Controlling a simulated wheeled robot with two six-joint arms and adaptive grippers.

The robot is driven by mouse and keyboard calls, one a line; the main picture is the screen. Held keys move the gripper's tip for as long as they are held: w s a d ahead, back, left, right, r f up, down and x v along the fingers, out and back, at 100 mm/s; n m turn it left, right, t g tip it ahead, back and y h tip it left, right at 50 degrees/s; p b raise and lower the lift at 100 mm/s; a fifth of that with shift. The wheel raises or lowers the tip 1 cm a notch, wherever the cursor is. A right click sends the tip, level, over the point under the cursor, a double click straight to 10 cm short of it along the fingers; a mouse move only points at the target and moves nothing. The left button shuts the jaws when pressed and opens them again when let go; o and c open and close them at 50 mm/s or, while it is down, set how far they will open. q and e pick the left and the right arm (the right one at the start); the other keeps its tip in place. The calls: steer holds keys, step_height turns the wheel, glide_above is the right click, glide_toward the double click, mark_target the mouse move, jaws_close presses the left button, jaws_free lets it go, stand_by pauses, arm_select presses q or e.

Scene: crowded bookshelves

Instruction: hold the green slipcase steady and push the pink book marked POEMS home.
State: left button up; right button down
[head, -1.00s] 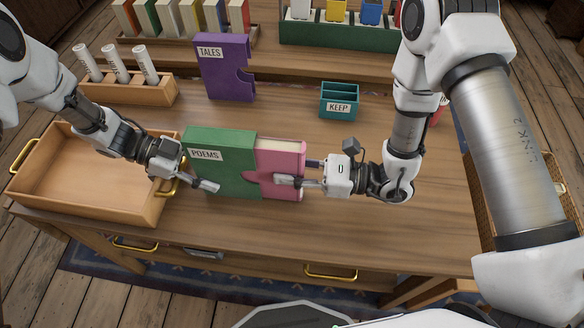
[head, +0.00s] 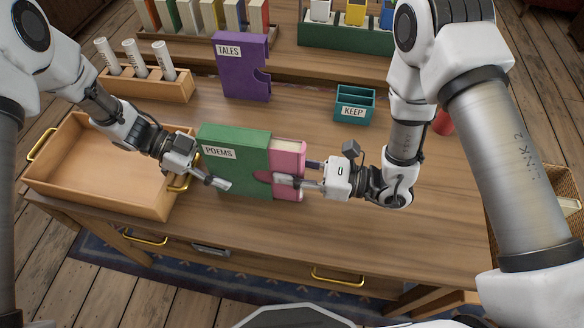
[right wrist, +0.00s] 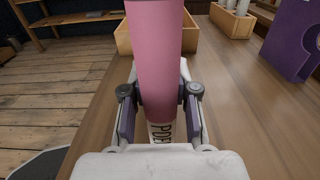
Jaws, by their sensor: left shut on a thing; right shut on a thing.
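The green slipcase (head: 236,168), labelled POEMS, stands upright on the desk in the head view. The pink book (head: 288,157) is partly inside it and sticks out of its right side. My left gripper (head: 222,180) is shut on the slipcase's left part, one finger across its front face. My right gripper (head: 282,180) is shut on the pink book's protruding end, near the slipcase's notch. In the right wrist view the pink spine (right wrist: 155,60) stands between the fingers, its lettering partly hidden low down. The slipcase is hidden behind the book there.
An open wooden tray (head: 60,178) lies left of the slipcase. A purple TALES slipcase (head: 240,75), a teal KEEP box (head: 353,108) and a rack of white rolls (head: 150,84) stand behind. The desk's front strip is clear.

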mark_target(268, 168)
steer(key=shift+x, duration=2.15)
steer(key=c, duration=0.8)
jaws_free()
steer(key=v, duration=1.2)
steer(key=shift+c, duration=0.4)
